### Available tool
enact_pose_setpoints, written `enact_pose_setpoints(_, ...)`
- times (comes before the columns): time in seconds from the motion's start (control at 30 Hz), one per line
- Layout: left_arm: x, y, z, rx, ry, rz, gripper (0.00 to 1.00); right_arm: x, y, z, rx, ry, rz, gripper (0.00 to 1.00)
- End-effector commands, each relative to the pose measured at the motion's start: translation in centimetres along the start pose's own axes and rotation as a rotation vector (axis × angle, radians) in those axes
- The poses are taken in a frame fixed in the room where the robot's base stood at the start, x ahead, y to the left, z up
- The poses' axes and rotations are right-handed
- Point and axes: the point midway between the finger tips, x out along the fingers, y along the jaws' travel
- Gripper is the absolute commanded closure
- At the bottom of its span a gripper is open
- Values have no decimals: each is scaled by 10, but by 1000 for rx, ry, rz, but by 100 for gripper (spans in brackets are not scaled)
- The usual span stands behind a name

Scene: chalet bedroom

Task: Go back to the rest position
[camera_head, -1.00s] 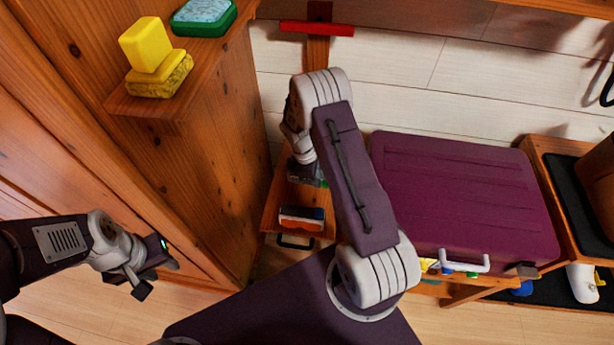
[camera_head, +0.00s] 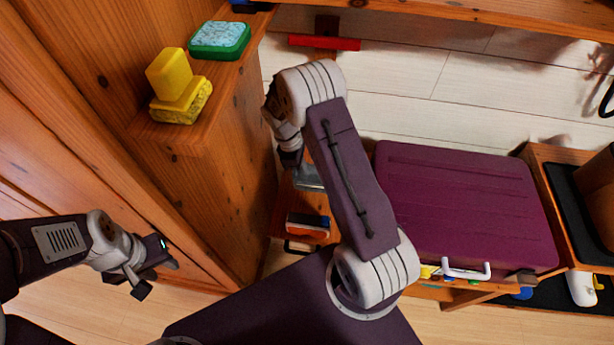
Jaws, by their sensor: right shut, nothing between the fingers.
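My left gripper (camera_head: 157,277) is at the lower left, in front of the wooden cabinet side. Its fingers are apart, with nothing seen between them. My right arm reaches up the middle of the view and bends back down. My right gripper (camera_head: 310,178) is partly hidden behind that arm, above the small wooden drawer or stand. It is shut and empty, and its fingertips are hard to see.
A purple suitcase (camera_head: 465,205) lies on a wooden bench right of my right arm. A yellow block on a sponge (camera_head: 180,103) and a green-and-blue box (camera_head: 220,40) sit on the left shelf.

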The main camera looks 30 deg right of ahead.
Motion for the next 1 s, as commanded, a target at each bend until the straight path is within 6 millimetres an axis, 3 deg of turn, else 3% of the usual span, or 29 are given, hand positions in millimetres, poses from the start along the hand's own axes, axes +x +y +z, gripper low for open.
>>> enact_pose_setpoints(0.13, -2, 0, 0, 0, 0, 0, 64, -8, 0, 0, 0, 1, 0, 100)
enact_pose_setpoints(0.67, -2, 0, 0, 0, 0, 0, 64, -9, 0, -1, -1, 2, 2, 100)
enact_pose_setpoints(0.77, -2, 0, 0, 0, 0, 0, 64, -33, 10, -5, 4, 35, 48, 100)
enact_pose_setpoints(0.83, -2, 0, 0, 0, 0, 0, 64, -66, 9, -2, 8, 70, 91, 100)
enact_pose_setpoints(0.9, -2, 0, 0, 0, 0, 0, 64, -92, -8, 7, 24, 108, 108, 100)
enact_pose_setpoints(1.0, -2, 0, 0, 0, 0, 0, 64, -115, -43, 21, 115, 173, 106, 100)
